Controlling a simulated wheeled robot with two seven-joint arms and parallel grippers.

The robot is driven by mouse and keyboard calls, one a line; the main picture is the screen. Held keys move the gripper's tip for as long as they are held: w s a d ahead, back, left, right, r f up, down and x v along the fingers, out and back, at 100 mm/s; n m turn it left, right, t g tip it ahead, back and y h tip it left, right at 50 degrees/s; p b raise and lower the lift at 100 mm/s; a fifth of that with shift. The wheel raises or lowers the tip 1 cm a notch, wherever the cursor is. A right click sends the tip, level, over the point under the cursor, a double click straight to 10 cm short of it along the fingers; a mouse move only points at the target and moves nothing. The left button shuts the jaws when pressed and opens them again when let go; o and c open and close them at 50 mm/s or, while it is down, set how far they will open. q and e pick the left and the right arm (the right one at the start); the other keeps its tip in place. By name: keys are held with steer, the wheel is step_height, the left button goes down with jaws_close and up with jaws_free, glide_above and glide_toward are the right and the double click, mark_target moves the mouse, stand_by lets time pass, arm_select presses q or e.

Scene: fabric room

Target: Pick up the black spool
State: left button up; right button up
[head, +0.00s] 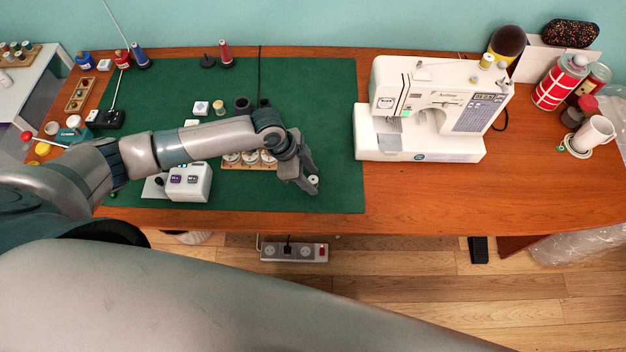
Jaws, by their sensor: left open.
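Two small dark round pieces stand on the green mat (330,110) behind my left forearm: a dark cylinder (242,104) and a smaller dark one (264,103) partly hidden by the arm. Another low black piece (208,61) sits further back on the mat. I cannot tell for sure which of these is the black spool. My left gripper (311,186) is open and points down over the mat's front right part. The dark pieces are behind and left of the gripper. My right gripper is out of view.
A white sewing machine (432,105) stands right of the mat. A wooden rack of spools (250,160) and a white box (188,183) are beside and under my left arm. Red and blue spools line the back. The mat between gripper and sewing machine is clear.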

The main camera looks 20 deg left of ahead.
mark_target(310, 179)
arm_select(q)
jaws_close()
steer(key=shift+r, duration=0.2)
steer(key=shift+r+b, duration=0.5)
steer(key=shift+r, duration=0.1)
step_height(310, 179, up, 2)
steer(key=shift+r+b, duration=0.2)
steer(key=shift+b, duration=0.35)
steer(key=s+d+r+b, duration=0.2)
steer(key=s+d+r, duration=0.3)
steer(key=s, duration=0.5)
step_height(310, 179, up, 2)
steer(key=shift+d+r+b, duration=0.1)
steer(key=shift+d+b, duration=0.2)
steer(key=shift+d, duration=0.1)
